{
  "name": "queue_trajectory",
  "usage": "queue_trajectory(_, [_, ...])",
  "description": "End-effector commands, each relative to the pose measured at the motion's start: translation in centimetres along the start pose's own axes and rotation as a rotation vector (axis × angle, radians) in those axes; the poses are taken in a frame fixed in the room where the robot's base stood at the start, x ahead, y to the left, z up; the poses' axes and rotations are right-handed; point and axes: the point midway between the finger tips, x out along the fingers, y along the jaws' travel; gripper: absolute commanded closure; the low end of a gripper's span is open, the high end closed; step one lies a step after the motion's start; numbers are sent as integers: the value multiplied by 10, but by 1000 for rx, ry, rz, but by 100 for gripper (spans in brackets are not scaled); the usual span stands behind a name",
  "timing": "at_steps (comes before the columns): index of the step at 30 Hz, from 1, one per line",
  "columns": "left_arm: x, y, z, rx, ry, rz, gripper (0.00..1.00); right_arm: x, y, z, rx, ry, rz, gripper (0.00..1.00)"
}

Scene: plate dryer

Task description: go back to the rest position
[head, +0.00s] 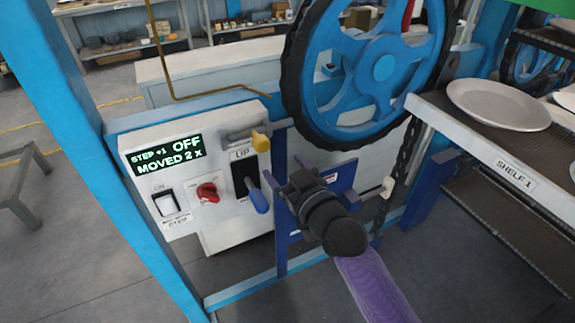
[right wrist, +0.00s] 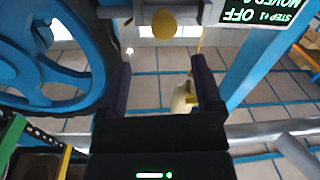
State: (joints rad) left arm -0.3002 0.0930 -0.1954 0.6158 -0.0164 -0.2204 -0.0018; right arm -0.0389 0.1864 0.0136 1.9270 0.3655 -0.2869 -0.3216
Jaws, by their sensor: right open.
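My right gripper (head: 300,185) is in the middle of the head view, just right of the control panel (head: 225,190), with my purple arm rising from the bottom. In the right wrist view its two dark fingers stand apart (right wrist: 160,82), with nothing held between them. The blue-handled lever (head: 256,198) on the panel is close to the gripper's left; I see no grip on it. A yellow knob (head: 260,142) tops the panel and also shows in the right wrist view (right wrist: 165,23). My left gripper is not in view.
The panel carries a display (head: 165,156) reading "STEP +1 OFF MOVED 2 x", a white switch (head: 165,203) and a red knob (head: 207,192). A large blue wheel (head: 375,70) stands behind. Shelf 1 (head: 470,135) holds white plates (head: 498,104) at right. Blue frame posts border the panel.

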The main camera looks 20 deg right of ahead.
Motion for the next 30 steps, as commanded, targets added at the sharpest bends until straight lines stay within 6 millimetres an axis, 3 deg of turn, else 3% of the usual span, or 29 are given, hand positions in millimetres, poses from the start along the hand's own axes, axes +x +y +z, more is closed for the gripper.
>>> queue_trajectory(14, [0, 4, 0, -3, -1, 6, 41, -5, 0, 0, 1, 0, 0, 16])
queue_trajectory(16, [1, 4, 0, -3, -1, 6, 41, -5, -2, 12, 5, -28, -1, 16])
queue_trajectory(17, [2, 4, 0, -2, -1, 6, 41, -6, -4, 25, 9, -58, -3, 16])
queue_trajectory(19, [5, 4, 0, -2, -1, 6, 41, -11, -12, 75, 24, -176, -11, 16])
queue_trajectory(23, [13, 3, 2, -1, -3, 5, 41, -54, -39, 204, 51, -496, -39, 16])
queue_trajectory(24, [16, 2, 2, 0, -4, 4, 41, -75, -48, 240, 56, -596, -50, 16])
queue_trajectory(26, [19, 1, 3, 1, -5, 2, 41, -114, -62, 291, 59, -744, -69, 16])
queue_trajectory(27, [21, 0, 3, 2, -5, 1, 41, -143, -71, 322, 60, -842, -82, 16])
queue_trajectory(29, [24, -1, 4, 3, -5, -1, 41, -192, -84, 362, 56, -987, -104, 16])
queue_trajectory(30, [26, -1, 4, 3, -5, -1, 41, -226, -91, 383, 51, -1080, -119, 16])
